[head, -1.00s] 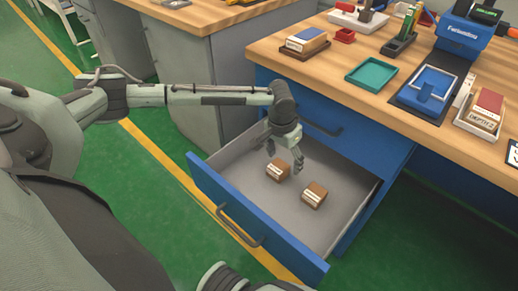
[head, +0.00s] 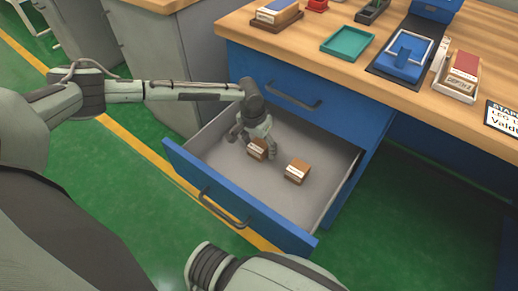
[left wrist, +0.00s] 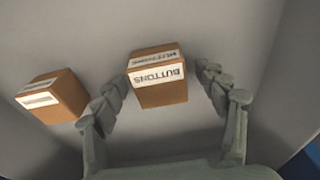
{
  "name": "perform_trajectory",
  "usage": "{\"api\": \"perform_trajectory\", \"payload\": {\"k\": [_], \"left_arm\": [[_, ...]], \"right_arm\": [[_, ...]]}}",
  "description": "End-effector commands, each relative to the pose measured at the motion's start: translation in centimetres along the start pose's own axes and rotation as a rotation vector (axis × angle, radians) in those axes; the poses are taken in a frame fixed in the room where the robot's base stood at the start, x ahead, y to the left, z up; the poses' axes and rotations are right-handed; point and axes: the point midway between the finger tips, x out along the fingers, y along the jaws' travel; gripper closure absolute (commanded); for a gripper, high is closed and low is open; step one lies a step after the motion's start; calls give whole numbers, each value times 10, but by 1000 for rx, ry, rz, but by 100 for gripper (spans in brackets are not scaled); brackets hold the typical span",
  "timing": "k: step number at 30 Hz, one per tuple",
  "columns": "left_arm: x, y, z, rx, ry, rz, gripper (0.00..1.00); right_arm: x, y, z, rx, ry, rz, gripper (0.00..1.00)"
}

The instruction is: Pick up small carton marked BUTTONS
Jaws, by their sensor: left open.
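A small brown carton with a white label reading BUTTONS (left wrist: 158,92) shows upside down in the left wrist view, between the spread fingers of my left gripper (left wrist: 158,76). In the head view, this carton (head: 257,151) is the left one of two cartons in the open drawer. My left gripper (head: 253,145) is open there, with its fingers down around the carton and no clear contact visible. The gripper partly covers the carton in the head view. My right gripper is out of view.
A second brown carton (head: 297,172) lies to the right in the drawer (head: 274,207); its label is unreadable. The drawer's blue front stands on the near side. The bench above holds a teal tray (head: 347,42) and a blue device (head: 403,52).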

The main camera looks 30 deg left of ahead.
Motion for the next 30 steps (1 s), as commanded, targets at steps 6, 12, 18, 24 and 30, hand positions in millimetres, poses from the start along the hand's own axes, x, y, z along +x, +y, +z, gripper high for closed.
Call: {"api": "perform_trajectory", "payload": {"k": [6,12,18,24,30], "left_arm": [[-1,0,0,0,0,0,40],[-1,0,0,0,0,0,65],[-1,0,-1,0,1,0,85],[-2,0,-1,0,1,0,85],[-13,0,-3,0,3,2,85]], "right_arm": [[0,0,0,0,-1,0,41],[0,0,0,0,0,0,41],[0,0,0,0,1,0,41],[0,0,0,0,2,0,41],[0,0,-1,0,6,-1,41]]}}
